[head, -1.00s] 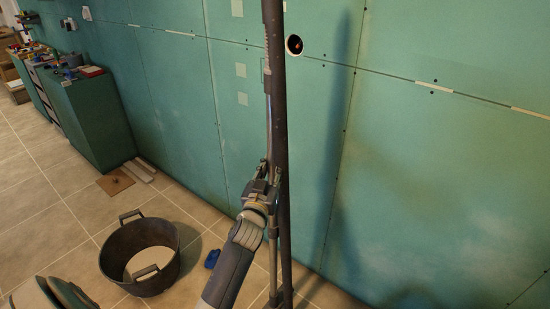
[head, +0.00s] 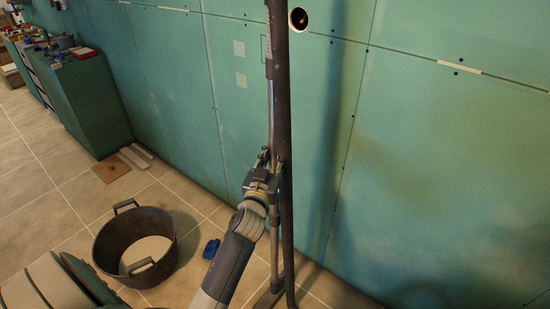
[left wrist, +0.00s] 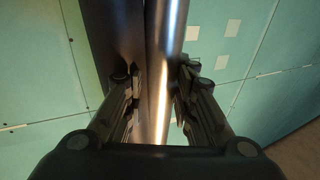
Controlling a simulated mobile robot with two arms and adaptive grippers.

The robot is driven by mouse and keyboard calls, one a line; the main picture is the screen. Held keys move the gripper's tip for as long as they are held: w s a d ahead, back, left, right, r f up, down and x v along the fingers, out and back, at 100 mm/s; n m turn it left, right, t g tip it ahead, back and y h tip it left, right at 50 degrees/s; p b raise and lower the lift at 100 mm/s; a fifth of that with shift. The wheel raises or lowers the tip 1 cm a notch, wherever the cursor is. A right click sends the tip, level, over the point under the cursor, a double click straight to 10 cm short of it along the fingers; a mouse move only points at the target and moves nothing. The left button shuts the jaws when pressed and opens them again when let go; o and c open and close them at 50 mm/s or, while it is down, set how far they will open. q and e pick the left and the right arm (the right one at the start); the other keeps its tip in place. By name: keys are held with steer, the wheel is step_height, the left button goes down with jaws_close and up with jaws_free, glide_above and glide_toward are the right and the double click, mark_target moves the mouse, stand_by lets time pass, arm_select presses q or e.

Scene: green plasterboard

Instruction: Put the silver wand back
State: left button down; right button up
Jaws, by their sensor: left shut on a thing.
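The silver wand (head: 271,112) is a long thin metal tube, standing nearly upright just left of a dark post (head: 283,90). My left gripper (head: 271,158) is shut around the wand partway down its length. In the left wrist view the wand (left wrist: 166,60) runs between the two fingers of my left gripper (left wrist: 158,88), with the dark post (left wrist: 112,35) close beside it on the left. Whether wand and post touch I cannot tell. The wand's lower part is partly hidden by my arm and the post. My right gripper is not in view.
A green plasterboard wall (head: 420,160) stands close behind, with a round hole (head: 298,19). A dark tub (head: 110,250) and a small blue object (head: 211,249) are on the tiled floor at left. A green cabinet (head: 90,105) with tools on top stands farther back.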

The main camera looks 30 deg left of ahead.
arm_select(q)
steer(key=shift+s+d+r, duration=0.1)
steer(key=shift+r, duration=0.15)
steer(key=c, duration=1.6)
jaws_free()
steer(key=shift+f, duration=0.2)
steer(key=shift+o, duration=1.3)
steer(key=shift+s, duration=0.1)
steer(key=b+v, duration=0.1)
steer(key=v, duration=1.1)
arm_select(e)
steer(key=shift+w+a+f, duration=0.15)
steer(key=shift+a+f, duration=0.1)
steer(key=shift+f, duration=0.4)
arm_select(q)
steer(key=shift+f, duration=0.1)
